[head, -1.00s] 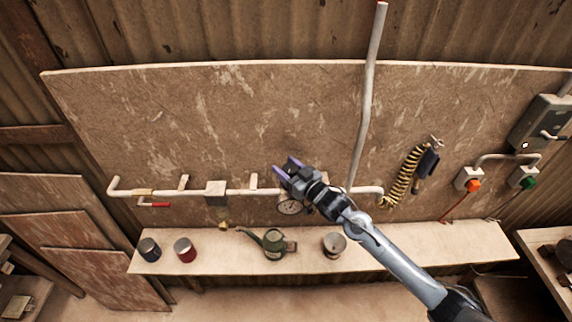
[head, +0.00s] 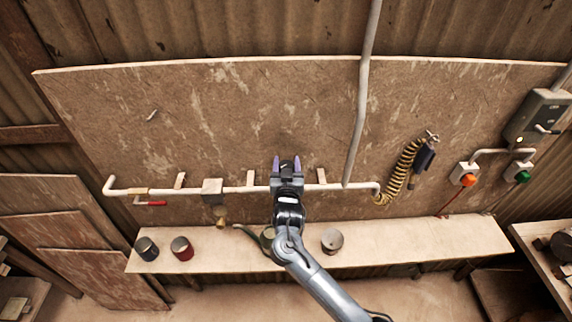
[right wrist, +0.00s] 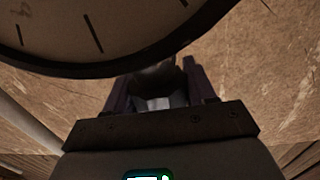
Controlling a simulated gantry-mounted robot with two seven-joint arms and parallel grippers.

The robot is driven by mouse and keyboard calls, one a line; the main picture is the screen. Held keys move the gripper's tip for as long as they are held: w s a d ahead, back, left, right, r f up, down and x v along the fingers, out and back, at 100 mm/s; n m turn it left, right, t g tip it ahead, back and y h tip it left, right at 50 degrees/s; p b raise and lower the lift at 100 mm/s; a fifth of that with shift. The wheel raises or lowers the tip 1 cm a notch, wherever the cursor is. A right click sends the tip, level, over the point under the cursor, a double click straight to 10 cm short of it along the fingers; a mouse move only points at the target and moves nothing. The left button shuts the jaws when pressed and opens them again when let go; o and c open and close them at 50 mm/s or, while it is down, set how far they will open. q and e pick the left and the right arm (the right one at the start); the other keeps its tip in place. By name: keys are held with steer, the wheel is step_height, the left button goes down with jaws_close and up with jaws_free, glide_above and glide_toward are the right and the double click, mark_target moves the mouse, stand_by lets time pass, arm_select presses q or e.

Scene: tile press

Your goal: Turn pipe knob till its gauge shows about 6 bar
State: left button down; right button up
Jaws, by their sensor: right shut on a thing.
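The white pipe (head: 236,189) runs along the board. My right gripper (head: 286,160) is over it near the middle, its two purple-tipped fingers pointing up in the head view. In the right wrist view, the lower part of a large round gauge (right wrist: 85,30) with a dark rim and black tick marks fills the upper left. No needle or numbers can be read in that part. Behind the gauge, the right gripper (right wrist: 155,88) is shut on a dark grey knob (right wrist: 152,76), which shows only partly. In the head view my gripper hides the gauge and knob. My left gripper is not in view.
Below the pipe, a shelf (head: 400,244) holds a dark can (head: 146,248), a red can (head: 182,249), a green oil can (head: 267,240) partly behind my arm, and a tin (head: 332,240). A red-handled valve (head: 152,203) and coiled yellow hose (head: 402,172) flank the pipe.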

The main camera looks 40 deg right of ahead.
stand_by(0.5)
steer(key=o, duration=1)
steer(key=shift+r, duration=0.1)
steer(key=shift+c, duration=0.2)
steer(key=shift+s+a, duration=0.35)
steer(key=shift+s, duration=0.05)
steer(key=b+v, duration=0.2)
steer(key=v, duration=0.7)
steer(key=shift+s+a+b, duration=0.2)
steer(key=shift+a+b, duration=0.05)
steer(key=shift+b, duration=0.15)
